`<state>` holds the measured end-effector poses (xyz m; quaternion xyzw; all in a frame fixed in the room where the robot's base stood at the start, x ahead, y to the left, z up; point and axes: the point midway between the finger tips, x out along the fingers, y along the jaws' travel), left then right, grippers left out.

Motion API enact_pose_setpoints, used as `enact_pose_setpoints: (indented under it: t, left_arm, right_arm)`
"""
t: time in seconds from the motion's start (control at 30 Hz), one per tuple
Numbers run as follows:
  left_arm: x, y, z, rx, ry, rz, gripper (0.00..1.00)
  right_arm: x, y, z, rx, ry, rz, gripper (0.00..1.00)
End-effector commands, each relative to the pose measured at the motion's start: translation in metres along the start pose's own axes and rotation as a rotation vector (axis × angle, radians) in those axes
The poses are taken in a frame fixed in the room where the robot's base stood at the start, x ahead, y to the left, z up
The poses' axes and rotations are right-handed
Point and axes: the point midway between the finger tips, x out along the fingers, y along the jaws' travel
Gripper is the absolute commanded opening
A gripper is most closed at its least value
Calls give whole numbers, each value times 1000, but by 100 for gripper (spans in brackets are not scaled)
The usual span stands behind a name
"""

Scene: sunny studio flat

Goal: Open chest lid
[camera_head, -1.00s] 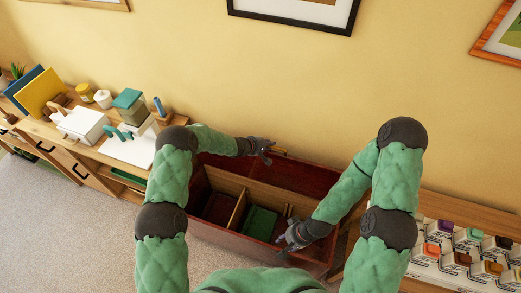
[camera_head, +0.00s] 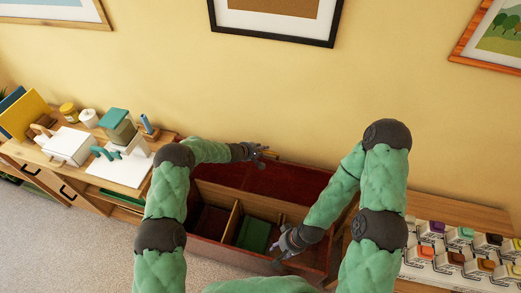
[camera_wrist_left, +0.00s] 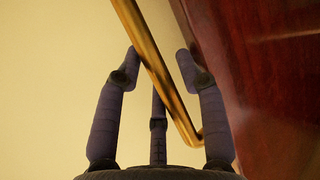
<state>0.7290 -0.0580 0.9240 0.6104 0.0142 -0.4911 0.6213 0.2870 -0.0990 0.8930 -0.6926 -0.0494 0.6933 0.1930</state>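The chest is a dark red-brown wooden box (camera_head: 215,250) against the wall. Its lid (camera_head: 300,180) stands raised at the back, so the inside shows. My left gripper (camera_head: 266,153) is at the lid's upper edge. In the left wrist view its fingers (camera_wrist_left: 160,62) are apart, one on each side of a brass handle (camera_wrist_left: 155,60); the glossy lid (camera_wrist_left: 270,80) is at the right. My right gripper (camera_head: 276,250) hangs over the chest's front right part with its fingers apart, and holds nothing that I can see.
Inside the chest are wooden dividers (camera_head: 231,220) and a green item (camera_head: 254,234). A low cabinet (camera_head: 85,185) with a white box and books stands left. Carpet (camera_head: 60,240) is clear at front left.

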Motion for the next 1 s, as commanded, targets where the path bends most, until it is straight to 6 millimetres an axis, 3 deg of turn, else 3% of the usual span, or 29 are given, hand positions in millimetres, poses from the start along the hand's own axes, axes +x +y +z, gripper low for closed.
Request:
enact_pose_setpoints:
  t: [0.57,1.0]
  left_arm:
    - [-6,-2,1,-1,-2,-3,49]
    - [-67,0,0,-3,0,-2,49]
  right_arm:
    - [0,0,0,0,0,0,40]
    - [0,0,0,0,0,0,40]
